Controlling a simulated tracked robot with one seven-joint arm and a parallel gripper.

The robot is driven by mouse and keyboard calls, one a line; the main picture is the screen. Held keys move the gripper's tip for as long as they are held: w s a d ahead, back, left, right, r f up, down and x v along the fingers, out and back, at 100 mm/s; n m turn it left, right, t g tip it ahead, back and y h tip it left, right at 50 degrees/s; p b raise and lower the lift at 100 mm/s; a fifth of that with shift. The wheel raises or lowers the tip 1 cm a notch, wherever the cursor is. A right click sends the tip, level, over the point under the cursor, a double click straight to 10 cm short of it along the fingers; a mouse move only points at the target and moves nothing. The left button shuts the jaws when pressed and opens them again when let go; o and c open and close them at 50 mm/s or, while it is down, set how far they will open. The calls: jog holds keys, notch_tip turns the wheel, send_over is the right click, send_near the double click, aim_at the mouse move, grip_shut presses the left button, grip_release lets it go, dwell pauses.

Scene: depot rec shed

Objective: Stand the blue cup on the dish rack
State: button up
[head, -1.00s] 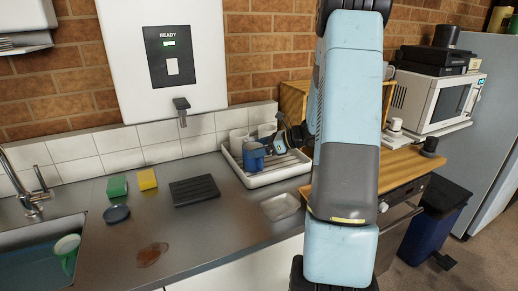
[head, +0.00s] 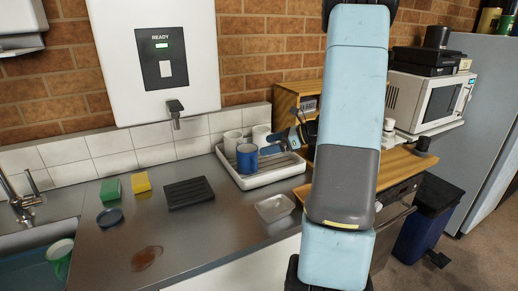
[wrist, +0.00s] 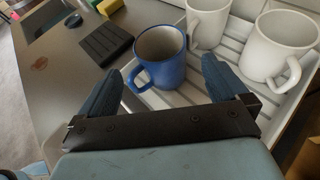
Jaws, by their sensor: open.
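The blue cup (head: 247,158) stands upright on the white dish rack (head: 262,179), at the rack's left end. In the wrist view the blue cup (wrist: 160,56) shows its open rim, with its handle toward the lower left. My gripper (head: 277,146) is to the right of the cup in the head view. In the wrist view my gripper (wrist: 165,88) has its two blue fingers spread wide, with nothing held between them. The cup is just beyond the fingertips and appears clear of them. The slatted rack (wrist: 230,66) also shows there.
Two white mugs (head: 232,142) (head: 261,135) stand on the rack behind the cup. A dark ribbed mat (head: 188,192), sponges (head: 110,190) and a clear tray (head: 275,207) lie on the counter.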

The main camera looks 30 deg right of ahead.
jog(key=v, duration=0.4)
jog(key=s+a+r+n+g+h, duration=0.2)
jog(key=s+a+r+n+g, duration=0.15)
jog(key=s+a+n, duration=0.35)
jog(key=s+a+r+n+g+h, duration=0.1)
jog(key=s+a+r+n+g, duration=0.25)
jog(key=a, duration=0.55)
jog(key=s+a+r+n+t+h, duration=0.2)
jog(key=s+r+n+h, duration=0.1)
jog(key=s+n, duration=0.4)
jog(key=s+a+r+n+t+h, duration=0.2)
jog(key=s+a+r+n+h, duration=0.1)
jog(key=s+n, duration=0.4)
jog(key=shift+a+r+n+h, duration=0.2)
jog(key=shift+r+n+h, duration=0.2)
jog(key=shift+n+h, duration=0.35)
